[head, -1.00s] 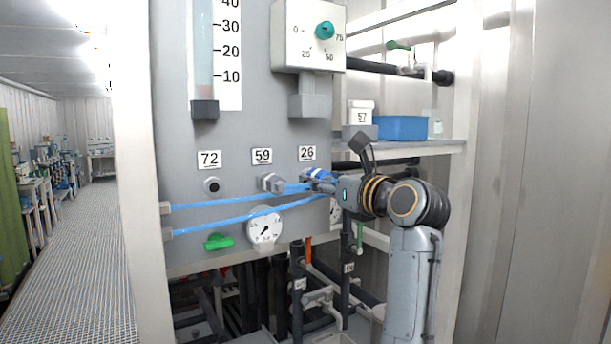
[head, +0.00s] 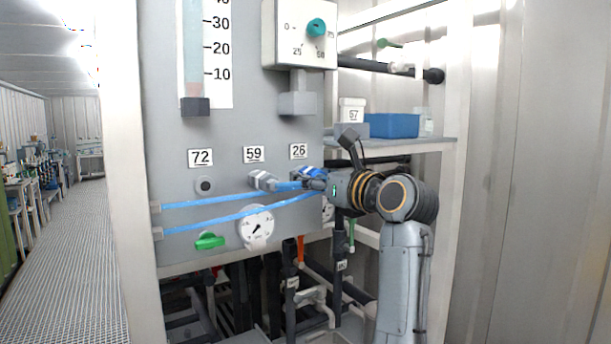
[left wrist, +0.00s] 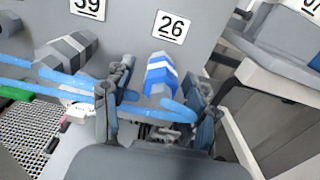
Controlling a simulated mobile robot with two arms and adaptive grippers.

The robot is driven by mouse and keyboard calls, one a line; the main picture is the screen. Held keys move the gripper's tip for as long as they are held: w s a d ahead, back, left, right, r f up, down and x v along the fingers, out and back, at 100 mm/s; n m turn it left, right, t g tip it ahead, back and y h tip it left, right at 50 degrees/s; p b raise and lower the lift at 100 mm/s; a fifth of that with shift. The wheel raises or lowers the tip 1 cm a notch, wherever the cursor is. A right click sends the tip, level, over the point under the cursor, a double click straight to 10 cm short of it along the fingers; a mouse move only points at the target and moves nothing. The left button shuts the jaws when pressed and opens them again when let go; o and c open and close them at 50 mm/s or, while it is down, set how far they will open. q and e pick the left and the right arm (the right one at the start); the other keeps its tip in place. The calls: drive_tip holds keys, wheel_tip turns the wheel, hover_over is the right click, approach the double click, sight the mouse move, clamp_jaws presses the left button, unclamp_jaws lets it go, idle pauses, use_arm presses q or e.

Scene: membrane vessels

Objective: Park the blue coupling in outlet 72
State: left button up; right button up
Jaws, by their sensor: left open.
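The blue coupling (head: 308,172), with white bands, sits on the panel under the label 26, and a blue hose runs from it to the left. In the left wrist view the blue coupling (left wrist: 160,75) lies between the fingers of my left gripper (left wrist: 155,88). The gripper is open, with a gap visible at the coupling's sides. In the head view my left gripper (head: 320,181) is at the coupling from the right and partly hides it. Outlet 72 (head: 205,185) is a round port with a dark centre at the left, with nothing on it. My right gripper is not in view.
A gauge (head: 257,227) and a green valve handle (head: 210,241) are below the hoses. A blue bin (head: 392,126) stands on the shelf at right.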

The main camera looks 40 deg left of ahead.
use_arm(q)
drive_tip(key=shift+a+f, duration=0.1)
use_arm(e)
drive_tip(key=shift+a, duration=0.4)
use_arm(q)
clamp_jaws()
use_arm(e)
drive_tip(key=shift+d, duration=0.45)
use_arm(q)
drive_tip(key=shift+d+f, duration=0.15)
drive_tip(key=shift+d, duration=0.1)
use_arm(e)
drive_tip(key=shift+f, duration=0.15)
